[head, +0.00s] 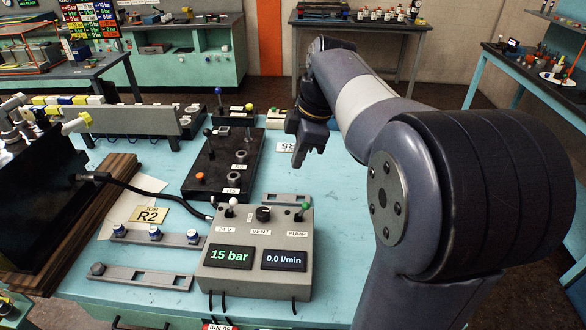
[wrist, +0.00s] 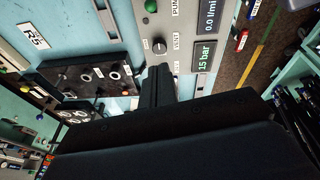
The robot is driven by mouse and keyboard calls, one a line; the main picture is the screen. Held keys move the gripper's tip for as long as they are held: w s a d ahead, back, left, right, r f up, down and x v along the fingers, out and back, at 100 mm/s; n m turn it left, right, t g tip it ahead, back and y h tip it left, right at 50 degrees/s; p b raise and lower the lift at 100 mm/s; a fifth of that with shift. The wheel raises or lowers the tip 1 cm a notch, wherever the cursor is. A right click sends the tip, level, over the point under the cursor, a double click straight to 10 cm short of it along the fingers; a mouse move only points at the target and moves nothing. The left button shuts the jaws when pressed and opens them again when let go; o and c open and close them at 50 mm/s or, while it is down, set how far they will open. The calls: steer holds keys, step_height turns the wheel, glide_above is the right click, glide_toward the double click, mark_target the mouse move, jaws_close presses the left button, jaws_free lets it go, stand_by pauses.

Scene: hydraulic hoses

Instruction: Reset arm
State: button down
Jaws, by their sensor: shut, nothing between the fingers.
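My gripper (head: 308,152) hangs in the air over the blue bench, right of the black valve block and behind the grey control box. Its fingers are shut and empty. In the wrist view the shut fingers (wrist: 157,85) point toward the control box. The control box (head: 255,245) has displays reading 15 bar and 0.0 l/min, a VENT knob, a white-tipped switch marked 24 V and a green-tipped one marked PUMP. The black valve block (head: 215,165) carries ports, an orange knob and a lever. The wrist view also shows the block (wrist: 80,78).
A black hose (head: 135,185) runs from a dark panel (head: 35,215) at the left toward the control box. A yellow R2 tag (head: 149,215) and grey bars (head: 140,279) with fittings lie on the bench. A manifold rack (head: 120,120) stands behind.

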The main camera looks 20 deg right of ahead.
steer(key=shift+r, duration=0.2)
steer(key=shift+f, duration=0.1)
glide_toward(268, 213)
steer(key=d+f, duration=0.1)
steer(key=d, duration=0.1)
steer(key=shift+s+a+f+g+h, duration=0.2)
steer(key=shift+f+g+h, duration=0.2)
steer(key=shift+f+h, duration=0.1)
steer(key=shift+s+a+f+g+h, duration=0.15)
steer(key=shift+a+f+g+h, duration=0.05)
steer(key=shift+f+g+h, duration=0.25)
steer(key=shift+w+a+f+g+h, duration=0.15)
steer(key=shift+f+g+h, duration=0.1)
steer(key=shift+f+h, duration=0.25)
steer(key=shift+w+a+f+g+h, duration=0.1)
steer(key=shift+a+f+g+h, duration=0.15)
steer(key=shift+h, duration=0.3)
steer(key=shift+w+a+f+h, duration=0.2)
steer(key=shift+f+h, duration=0.2)
steer(key=shift+h, duration=0.4)
steer(key=shift+w+a+f+h, duration=0.25)
steer(key=shift+w+h, duration=0.2)
steer(key=shift+h, duration=0.45)
steer(key=shift+w+a, duration=0.15)
steer(key=shift+a, duration=0.7)
